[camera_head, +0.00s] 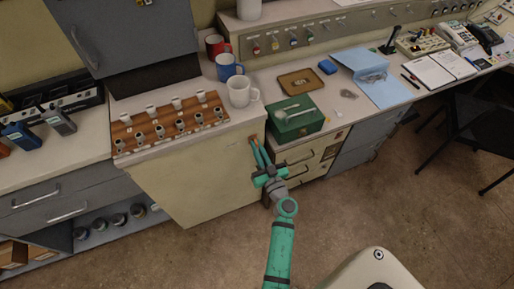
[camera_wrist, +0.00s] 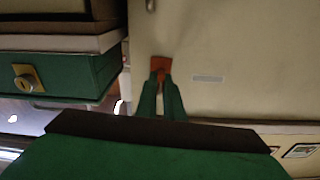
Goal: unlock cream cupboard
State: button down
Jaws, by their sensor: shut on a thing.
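The cream cupboard (camera_head: 200,185) stands under the counter, and its pale front also fills the upper right of the wrist view (camera_wrist: 235,45). My gripper (camera_head: 254,143) is at the right end of this cupboard, near its top edge. In the wrist view my gripper (camera_wrist: 160,80) has its two green fingers closed on a small orange-red piece (camera_wrist: 160,65), which looks like a key's head. The piece lies against the cream face. The key's shaft and any lock behind it are hidden, so I cannot tell whether it is inserted.
A green box (camera_head: 297,124) with cutlery-like items on its lid stands close right of my gripper; its brass lock (camera_wrist: 28,77) shows in the wrist view. A white mug (camera_head: 239,93) and a wooden rack (camera_head: 150,132) stand on the counter. The floor in front is clear.

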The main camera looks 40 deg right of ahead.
jog(key=shift+w+m, duration=0.15)
jog(key=shift+m, duration=1.05)
jog(key=shift+a, duration=0.1)
jog(key=shift+w+a+m, duration=0.1)
jog(key=shift+m, duration=0.4)
jog(key=shift+r+m+h, duration=0.1)
jog(key=shift+m+h, duration=0.2)
jog(key=shift+m, duration=0.9)
jog(key=shift+m+g, duration=0.3)
jog(key=shift+m, duration=1.5)
jog(key=shift+w, duration=0.1)
